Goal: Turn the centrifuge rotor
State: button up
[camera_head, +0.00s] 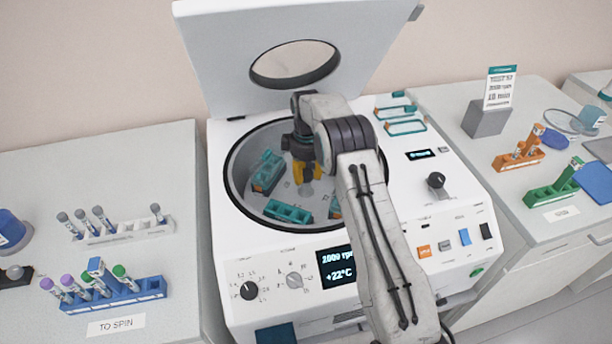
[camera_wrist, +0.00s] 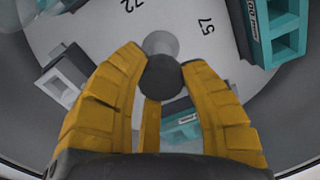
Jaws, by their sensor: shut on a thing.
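The centrifuge (camera_head: 228,170) stands in the middle of the head view with its lid (camera_head: 225,50) raised. Inside its round bowl is the light grey rotor (camera_head: 288,192), with teal buckets (camera_head: 287,212) around it. In the wrist view the rotor (camera_wrist: 100,32) shows the numbers 72 and 57 and parts of teal and grey holders. My gripper (camera_head: 304,178) reaches down into the bowl. Its yellow fingers (camera_wrist: 164,65) are shut on the dark round knob (camera_wrist: 163,78) at the rotor's centre. My arm hides the bowl's right part.
A blue rack (camera_head: 120,296) and a white rack (camera_head: 125,234) with tubes stand on the left bench. Orange (camera_head: 518,158) and green (camera_head: 553,190) racks stand on the right bench near a sign (camera_head: 499,88). The bowl rim (camera_head: 228,180) surrounds my gripper.

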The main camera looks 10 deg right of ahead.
jog(key=n, duration=0.4)
jog(key=shift+s+d+f, duration=0.1)
jog(key=shift+s+f, duration=0.15)
jog(key=shift+f, duration=0.05)
jog(key=shift+n, duration=1.7)
jog(key=shift+d, duration=0.1)
